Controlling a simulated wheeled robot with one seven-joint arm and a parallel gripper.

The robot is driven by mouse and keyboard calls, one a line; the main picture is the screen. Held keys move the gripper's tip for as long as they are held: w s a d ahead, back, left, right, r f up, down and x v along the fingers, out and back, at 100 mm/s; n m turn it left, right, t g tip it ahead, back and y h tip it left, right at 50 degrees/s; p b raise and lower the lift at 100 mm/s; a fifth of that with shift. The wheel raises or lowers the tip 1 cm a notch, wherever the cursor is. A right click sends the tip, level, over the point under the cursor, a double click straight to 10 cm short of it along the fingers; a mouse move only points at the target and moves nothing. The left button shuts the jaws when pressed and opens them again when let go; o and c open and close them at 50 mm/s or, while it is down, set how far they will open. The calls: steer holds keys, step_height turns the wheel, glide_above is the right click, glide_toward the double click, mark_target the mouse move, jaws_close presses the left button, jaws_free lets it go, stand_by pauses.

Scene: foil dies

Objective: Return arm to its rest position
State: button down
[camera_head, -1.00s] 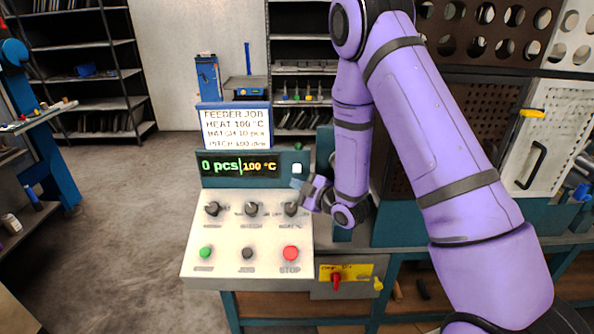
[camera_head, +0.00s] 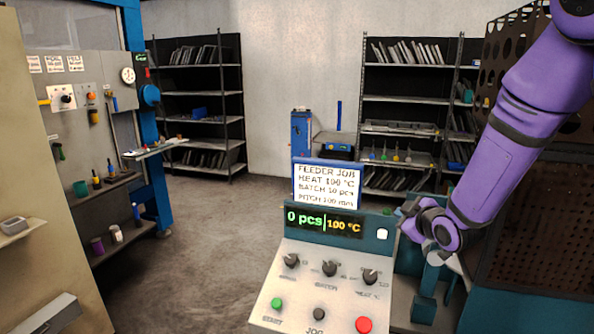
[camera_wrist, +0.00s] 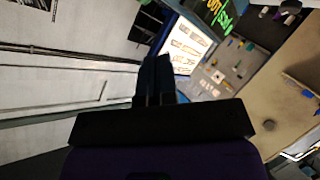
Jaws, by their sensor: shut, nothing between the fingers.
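My purple arm (camera_head: 497,140) comes in from the upper right in the head view and bends down beside the control panel. My gripper (camera_head: 395,222) is at the panel's right edge, small and partly hidden by the wrist. In the wrist view my gripper (camera_wrist: 154,62) shows dark fingers closed together with nothing held. The control panel (camera_head: 330,258) has three dark knobs, a green button (camera_head: 277,303), a dark button (camera_head: 319,313) and a red button (camera_head: 363,324). Its display (camera_head: 325,222) reads "0 pcs" and "100 °C".
A job card (camera_head: 327,184) stands behind the display. Shelf racks (camera_head: 203,105) stand along the back wall. A tool board (camera_head: 85,130) is at the left. A dark perforated panel (camera_head: 525,240) is close to my arm at the right. Floor (camera_head: 220,225) is clear left of the panel.

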steer(key=s+d+r+m+g+h, duration=0.4)
steer(key=s+r+m, duration=0.3)
steer(key=s+r, duration=0.65)
steer(key=s+r+m+g, duration=0.3)
steer(key=s+m+g, duration=0.1)
steer(key=s, duration=1.7)
steer(key=shift+s+a+r+y, duration=0.15)
steer(key=shift+s+a+y, duration=0.1)
steer(key=shift+y, duration=0.05)
